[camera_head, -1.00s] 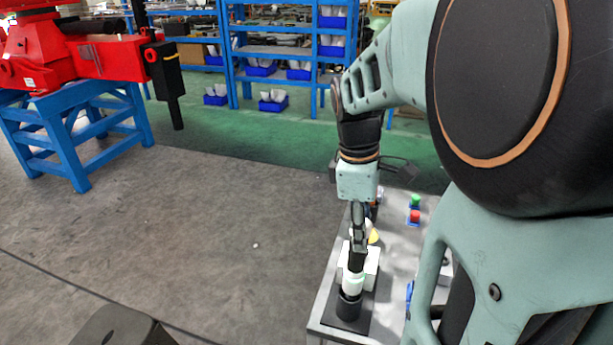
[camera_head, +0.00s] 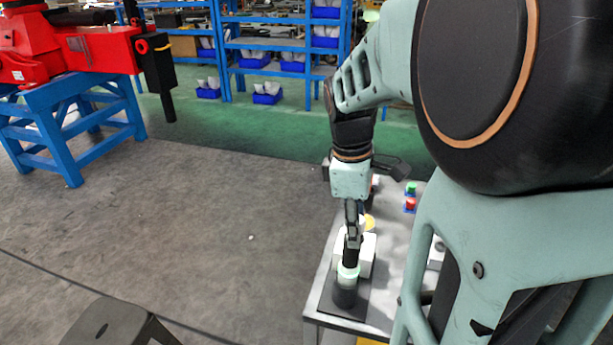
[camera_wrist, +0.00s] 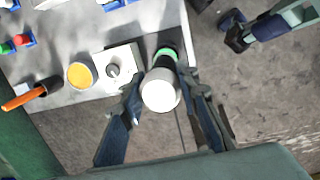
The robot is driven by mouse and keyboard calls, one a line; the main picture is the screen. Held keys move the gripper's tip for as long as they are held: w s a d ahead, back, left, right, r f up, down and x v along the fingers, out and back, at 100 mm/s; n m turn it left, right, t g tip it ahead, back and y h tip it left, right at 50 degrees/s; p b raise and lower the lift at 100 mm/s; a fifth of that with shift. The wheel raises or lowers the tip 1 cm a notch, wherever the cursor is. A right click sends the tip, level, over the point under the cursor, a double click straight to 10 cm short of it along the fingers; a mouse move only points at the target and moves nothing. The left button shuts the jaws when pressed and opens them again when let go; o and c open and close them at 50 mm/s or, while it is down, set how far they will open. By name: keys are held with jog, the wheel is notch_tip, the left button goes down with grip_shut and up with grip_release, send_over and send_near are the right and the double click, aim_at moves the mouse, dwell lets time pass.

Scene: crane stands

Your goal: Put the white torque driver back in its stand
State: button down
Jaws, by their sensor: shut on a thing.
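The white torque driver (camera_head: 348,271) is in my gripper (camera_head: 351,255), upright over the black stand (camera_head: 344,294) near the table's front end. In the head view only a pale, green-tinted band shows between the fingers and the dark cup; its lower part is hidden, apparently inside the cup. In the wrist view the driver's round white end (camera_wrist: 160,95) sits between the two fingers (camera_wrist: 160,88), with a green ring (camera_wrist: 166,53) and a dark part beyond it. How deep the driver sits cannot be told.
A white block with a grey knob (camera_wrist: 113,70) stands close beside the driver. Beyond it are a yellow-filled cup (camera_wrist: 80,75), an orange-handled tool (camera_wrist: 22,98), and red (camera_head: 410,204) and green (camera_head: 410,188) buttons. The table's left edge is close; open floor lies beyond.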

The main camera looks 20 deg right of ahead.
jog(key=shift+f+b, duration=0.3)
jog(key=shift+f, duration=0.15)
jog(key=c, duration=1.7)
grip_release()
jog(key=shift+c, duration=0.2)
jog(key=o, duration=0.4)
jog(key=shift+c, duration=0.2)
jog(key=shift+a+r+p, duration=0.2)
jog(key=shift+r+p, duration=0.95)
jog(key=shift+r, duration=0.15)
jog(key=shift+a+r+p, duration=0.15)
jog(key=shift+r+p, duration=0.95)
jog(key=shift+r, duration=0.15)
